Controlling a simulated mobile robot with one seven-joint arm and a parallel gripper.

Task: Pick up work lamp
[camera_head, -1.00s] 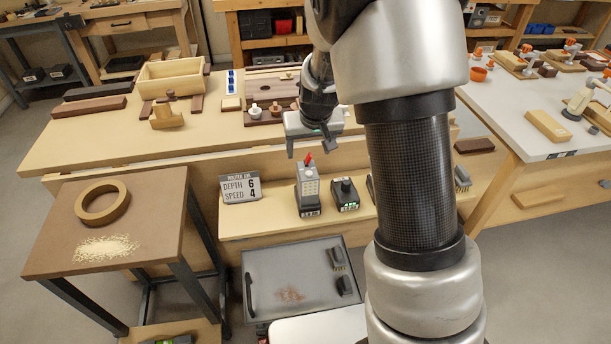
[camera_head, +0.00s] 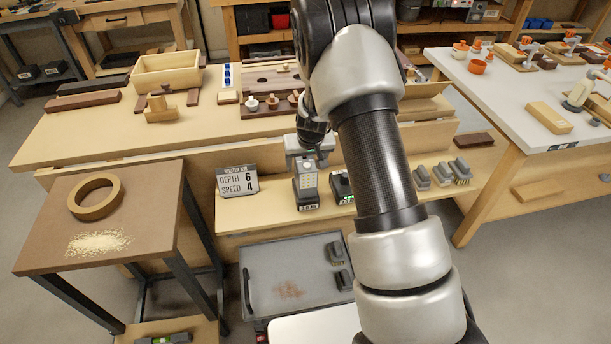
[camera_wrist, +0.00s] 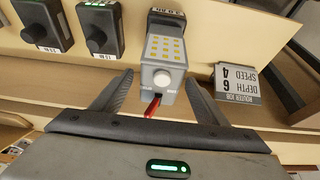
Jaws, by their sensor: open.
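The work lamp (camera_head: 306,184) is a grey block with a grid of yellow-white lights on a dark base, upright on the lower shelf. It also shows in the wrist view (camera_wrist: 166,50), with a red part pointing toward my gripper. My gripper (camera_head: 307,165) is at the top of the lamp. In the wrist view my gripper (camera_wrist: 159,80) has its fingers spread on either side of the lamp's near end, with nothing held. Whether a finger touches the lamp, I cannot tell. The red part is hidden in the head view.
A "DEPTH 6 SPEED 4" sign (camera_head: 238,181) stands left of the lamp. A dark battery-like block (camera_head: 341,186) stands close on its right. Several brushes (camera_head: 442,173) lie farther right. The bench edge (camera_head: 200,152) runs behind the shelf. A grey tray (camera_head: 290,262) is below.

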